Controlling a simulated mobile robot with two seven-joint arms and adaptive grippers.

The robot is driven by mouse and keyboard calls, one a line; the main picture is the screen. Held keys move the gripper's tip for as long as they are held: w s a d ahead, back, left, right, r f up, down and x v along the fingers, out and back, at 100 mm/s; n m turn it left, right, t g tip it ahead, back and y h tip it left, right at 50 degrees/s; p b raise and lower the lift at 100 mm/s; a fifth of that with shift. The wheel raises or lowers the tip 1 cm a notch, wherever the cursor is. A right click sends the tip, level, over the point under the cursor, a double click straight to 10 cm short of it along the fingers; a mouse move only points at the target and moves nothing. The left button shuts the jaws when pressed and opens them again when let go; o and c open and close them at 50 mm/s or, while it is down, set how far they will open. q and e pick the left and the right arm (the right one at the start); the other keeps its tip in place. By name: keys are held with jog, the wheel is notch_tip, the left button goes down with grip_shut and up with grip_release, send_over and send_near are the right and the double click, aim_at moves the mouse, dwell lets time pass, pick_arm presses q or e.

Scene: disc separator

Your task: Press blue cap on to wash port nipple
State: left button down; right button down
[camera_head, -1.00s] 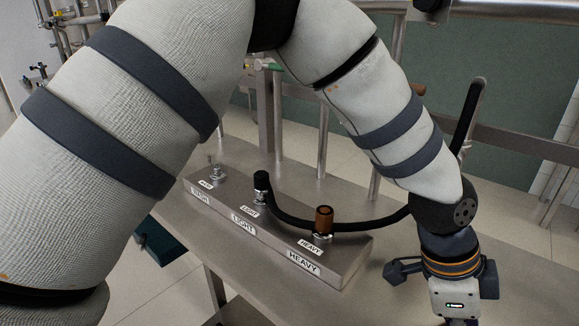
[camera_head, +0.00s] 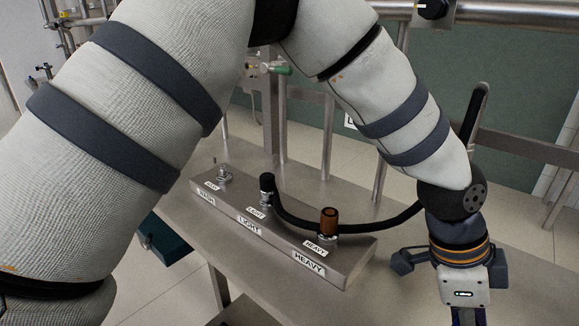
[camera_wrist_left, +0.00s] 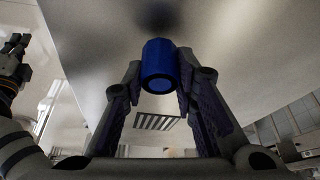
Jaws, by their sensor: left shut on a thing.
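The blue cap (camera_wrist_left: 160,68) is held between the two fingers of my left gripper (camera_wrist_left: 157,82) in the left wrist view, its round open end facing the camera. In the head view my left gripper (camera_head: 465,317) points down at the lower right, its fingertips and the cap cut off by the frame. The bare metal wash port nipple (camera_head: 224,173) stands upright at the far left end of the steel block (camera_head: 350,262), well apart from the gripper. Part of my right gripper (camera_wrist_left: 15,58) shows at the left edge of the wrist view; its opening is unclear.
The LIGHT port carries a black hose fitting (camera_head: 267,184), whose black hose (camera_head: 350,228) curves right toward my left wrist. The HEAVY port carries a brown cap (camera_head: 329,219). The steel table (camera_head: 390,285) is clear between block and gripper. Rails and pipes stand behind.

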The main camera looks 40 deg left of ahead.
pick_arm(q)
jog(key=shift+r, duration=1.1)
pick_arm(e)
jog(key=shift+w+r, duration=0.45)
pick_arm(q)
jog(key=shift+r+p, duration=0.3)
jog(key=shift+p, duration=0.05)
notch_tip(320, 180, up, 4)
jog(key=shift+f+p, duration=0.25)
jog(key=shift+p, duration=0.1)
jog(key=shift+r, duration=0.45)
pick_arm(e)
jog(key=shift+w+r+t, duration=0.5)
jog(key=shift+w+r, duration=0.15)
jog(key=shift+w, duration=0.05)
